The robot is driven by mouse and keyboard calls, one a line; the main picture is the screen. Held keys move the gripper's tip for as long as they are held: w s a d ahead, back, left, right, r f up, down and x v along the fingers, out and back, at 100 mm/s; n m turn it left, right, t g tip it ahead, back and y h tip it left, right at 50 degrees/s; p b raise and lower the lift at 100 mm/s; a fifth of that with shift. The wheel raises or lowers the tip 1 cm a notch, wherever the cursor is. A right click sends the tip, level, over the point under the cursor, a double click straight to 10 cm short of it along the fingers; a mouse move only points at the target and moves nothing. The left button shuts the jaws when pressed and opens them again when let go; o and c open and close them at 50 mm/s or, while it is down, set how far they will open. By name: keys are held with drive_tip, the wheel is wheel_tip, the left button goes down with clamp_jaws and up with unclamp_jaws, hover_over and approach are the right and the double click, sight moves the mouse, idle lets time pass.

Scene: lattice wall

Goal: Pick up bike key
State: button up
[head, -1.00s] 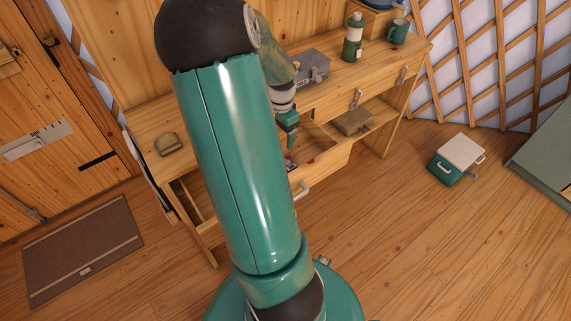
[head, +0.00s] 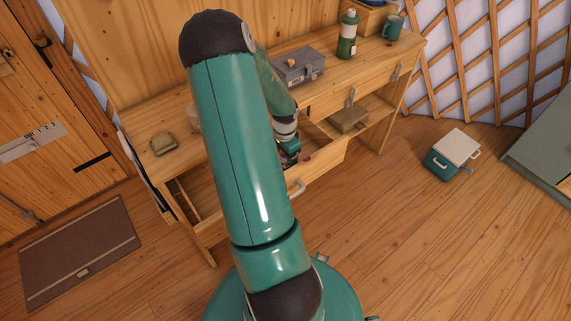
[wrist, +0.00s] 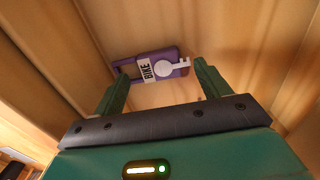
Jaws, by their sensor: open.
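The bike key (wrist: 180,66) shows in the wrist view as a pale key on a purple tag marked "BIKE". It lies flat on the wooden bottom of the open drawer (head: 325,157). My gripper (wrist: 160,82) is open, with its two green fingers on either side of the view and the tag between and just beyond their tips. Nothing is held. In the head view my gripper (head: 288,158) reaches down into the drawer, and my arm hides the key and part of the drawer.
The drawer walls stand close around my gripper. On the desk (head: 330,90) are a grey box (head: 299,67), a green bottle (head: 347,36), a teal mug (head: 393,28) and a tan pouch (head: 164,143).

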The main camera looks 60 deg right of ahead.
drive_tip(key=shift+f, duration=0.95)
drive_tip(key=c, duration=1)
drive_tip(key=shift+c, duration=0.2)
drive_tip(key=shift+r, duration=0.15)
